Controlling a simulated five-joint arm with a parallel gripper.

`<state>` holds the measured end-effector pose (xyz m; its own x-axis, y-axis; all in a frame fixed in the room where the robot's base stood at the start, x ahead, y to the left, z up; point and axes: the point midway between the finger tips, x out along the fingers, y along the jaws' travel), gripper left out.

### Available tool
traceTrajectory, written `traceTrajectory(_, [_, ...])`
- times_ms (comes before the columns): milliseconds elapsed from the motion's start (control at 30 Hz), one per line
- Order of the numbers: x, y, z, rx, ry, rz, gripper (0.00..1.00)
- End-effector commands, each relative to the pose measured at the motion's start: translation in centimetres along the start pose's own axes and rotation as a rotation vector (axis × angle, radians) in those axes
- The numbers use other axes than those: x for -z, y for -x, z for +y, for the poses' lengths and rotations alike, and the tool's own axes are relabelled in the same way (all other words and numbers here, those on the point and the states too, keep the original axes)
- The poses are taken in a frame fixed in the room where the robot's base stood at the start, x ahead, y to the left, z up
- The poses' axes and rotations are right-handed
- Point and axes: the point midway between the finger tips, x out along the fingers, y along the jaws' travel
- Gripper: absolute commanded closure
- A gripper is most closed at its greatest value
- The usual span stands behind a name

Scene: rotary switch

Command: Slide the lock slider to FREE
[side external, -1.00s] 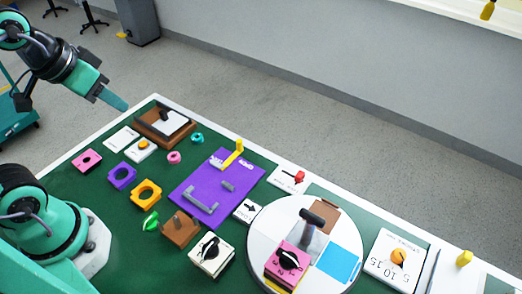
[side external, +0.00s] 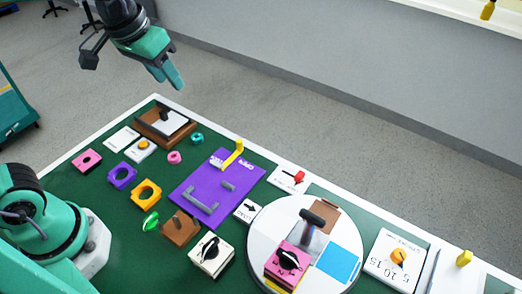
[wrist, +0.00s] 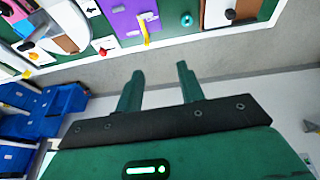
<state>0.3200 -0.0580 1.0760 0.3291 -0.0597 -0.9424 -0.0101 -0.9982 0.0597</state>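My gripper (side external: 172,78) is high above the far left part of the table, well clear of everything on it. Its two fingers stand apart and empty in the wrist view (wrist: 160,85). A small white plate (side external: 281,183) with a red knob (side external: 299,176) lies near the table's far edge; it looks like the lock slider, but I cannot read its label. The red knob sits at the plate's right end. It also shows in the wrist view (wrist: 103,51), ahead and left of the fingers.
A purple panel (side external: 186,181) with a yellow upright lever (side external: 234,153) and grey handles lies left of the plate. A round white turntable (side external: 262,228) carries a pink block (side external: 287,262). A brown box (side external: 150,131) stands at the far left corner. Air around my gripper is free.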

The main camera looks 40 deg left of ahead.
Motion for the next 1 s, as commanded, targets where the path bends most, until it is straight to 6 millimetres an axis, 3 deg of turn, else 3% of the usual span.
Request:
traceTrajectory(500, [6.3, -6.3, 7.9, -0.007, 0.002, -0.141, 0.62])
traceTrajectory(1000, [8.3, -15.3, 17.1, 0.023, 0.000, -0.264, 0.62])
